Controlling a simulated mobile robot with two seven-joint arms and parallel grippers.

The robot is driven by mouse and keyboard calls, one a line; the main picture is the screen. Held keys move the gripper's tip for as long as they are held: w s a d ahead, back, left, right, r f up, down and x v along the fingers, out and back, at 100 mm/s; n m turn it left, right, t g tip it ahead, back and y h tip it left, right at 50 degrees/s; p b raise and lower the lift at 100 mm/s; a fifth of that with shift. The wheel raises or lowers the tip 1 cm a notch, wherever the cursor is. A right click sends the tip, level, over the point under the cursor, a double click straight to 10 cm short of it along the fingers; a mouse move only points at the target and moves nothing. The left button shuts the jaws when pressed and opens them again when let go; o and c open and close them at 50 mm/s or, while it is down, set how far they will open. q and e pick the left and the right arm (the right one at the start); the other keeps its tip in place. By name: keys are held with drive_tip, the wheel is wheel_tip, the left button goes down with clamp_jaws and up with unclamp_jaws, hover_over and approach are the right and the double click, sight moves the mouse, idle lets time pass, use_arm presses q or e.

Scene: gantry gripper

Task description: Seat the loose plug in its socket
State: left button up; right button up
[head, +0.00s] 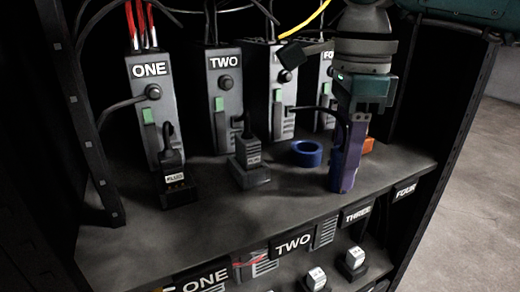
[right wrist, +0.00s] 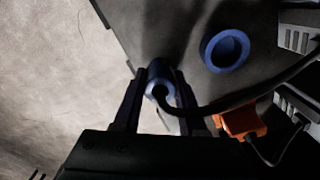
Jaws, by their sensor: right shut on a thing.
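My right gripper (head: 342,180) is near the front edge of the shelf, right of the blue ring. It is shut on a blue-grey round plug (right wrist: 158,76), which shows between the fingers in the right wrist view. A black cable runs from the plug's top to the right; in the head view it loops toward the third unit. Whether the plug touches the shelf is unclear. A blue ring (head: 307,153) lies flat on the shelf, apart from the gripper; it also shows in the right wrist view (right wrist: 225,50). My left gripper is not in view.
Black plug ONE (head: 174,176) and grey plug TWO (head: 248,150) stand in blocks before their units. An orange block (right wrist: 240,122) lies right of the gripper. Several units stand behind. A lower shelf holds white-topped pieces (head: 355,257). The shelf (head: 285,205) is bare in front.

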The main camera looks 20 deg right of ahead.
clamp_jaws()
drive_tip(key=shift+r, duration=0.1)
